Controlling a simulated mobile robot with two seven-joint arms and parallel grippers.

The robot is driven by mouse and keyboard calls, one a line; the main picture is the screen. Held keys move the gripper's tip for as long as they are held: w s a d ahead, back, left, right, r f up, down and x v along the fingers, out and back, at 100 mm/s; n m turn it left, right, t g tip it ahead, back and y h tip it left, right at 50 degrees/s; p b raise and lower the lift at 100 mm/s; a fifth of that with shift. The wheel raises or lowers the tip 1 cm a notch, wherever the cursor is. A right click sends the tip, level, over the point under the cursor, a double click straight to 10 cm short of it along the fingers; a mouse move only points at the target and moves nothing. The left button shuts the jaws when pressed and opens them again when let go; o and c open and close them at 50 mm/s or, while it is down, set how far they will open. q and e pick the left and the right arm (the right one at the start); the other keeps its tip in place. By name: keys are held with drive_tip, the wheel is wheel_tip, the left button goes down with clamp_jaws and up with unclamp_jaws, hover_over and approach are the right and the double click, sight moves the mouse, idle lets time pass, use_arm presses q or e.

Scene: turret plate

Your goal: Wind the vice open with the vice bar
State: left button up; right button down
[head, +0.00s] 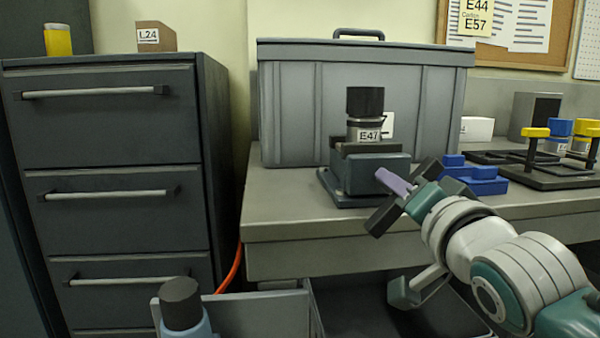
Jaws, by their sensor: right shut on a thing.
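The dark grey-green vice (378,172) stands on the bench near its front edge. A black-topped metal cylinder labelled E47 (366,105) stands upright in it. My right gripper (412,192) is in front of the vice, at its right side, shut on the lavender vice bar (394,182). The bar's free end points up and left at the vice's front face. I cannot tell whether it touches or is seated in the vice. The gripper hides the bar's other end. My left gripper is not in view.
A big grey lidded case (290,110) stands behind the vice. A blue block (478,180) and dark racks (545,174) with yellow-topped pieces lie to the right. An open drawer (260,315) juts out below the bench. A drawer cabinet (110,130) stands at the left.

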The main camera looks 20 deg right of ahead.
drive_tip(key=n+p, duration=0.1)
drive_tip(key=n, duration=0.2)
drive_tip(key=n+p, duration=0.1)
drive_tip(key=n, duration=0.2)
drive_tip(key=shift+a+n, duration=0.1)
drive_tip(key=shift+n, duration=0.2)
drive_tip(key=n+p, duration=0.1)
drive_tip(key=n, duration=0.1)
drive_tip(key=shift+n, duration=0.3)
drive_tip(key=n, duration=0.3)
drive_tip(key=shift+a+n, duration=0.15)
drive_tip(key=shift+n, duration=0.15)
drive_tip(key=n, duration=0.4)
drive_tip(key=shift+a+f+n, duration=0.1)
drive_tip(key=shift+n, duration=0.2)
drive_tip(key=n, duration=0.5)
drive_tip(key=shift+f, duration=0.2)
drive_tip(key=shift+s+a+n, duration=0.1)
drive_tip(key=shift+n, duration=0.2)
